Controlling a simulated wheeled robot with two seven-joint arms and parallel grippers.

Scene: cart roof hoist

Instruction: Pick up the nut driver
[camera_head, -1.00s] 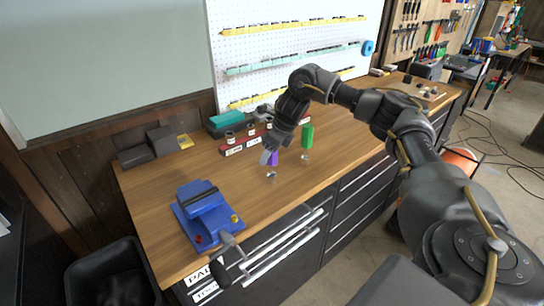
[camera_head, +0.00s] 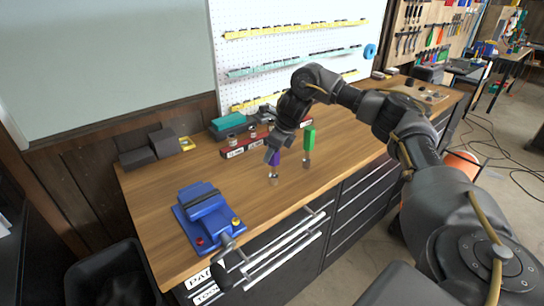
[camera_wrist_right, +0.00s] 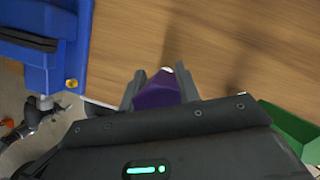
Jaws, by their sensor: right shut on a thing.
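A nut driver with a purple handle (camera_head: 276,160) stands upright at the bench, its metal shaft and tip pointing down. My right gripper (camera_head: 273,154) is shut on the purple handle from above. In the right wrist view the purple handle (camera_wrist_right: 158,93) sits between the two fingers. I cannot tell whether its tip touches the bench top. A second driver with a green handle (camera_head: 309,139) stands upright to the right, apart from the gripper. Its green handle (camera_wrist_right: 294,128) also shows at the right of the wrist view. My left gripper is out of view.
A blue vise (camera_head: 203,213) is at the front left of the wooden bench (camera_head: 160,200). A red rack (camera_head: 236,150) with several sockets stands behind the purple driver. Dark blocks (camera_head: 150,148) and a teal case (camera_head: 227,122) sit further back, before the pegboard (camera_head: 285,55).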

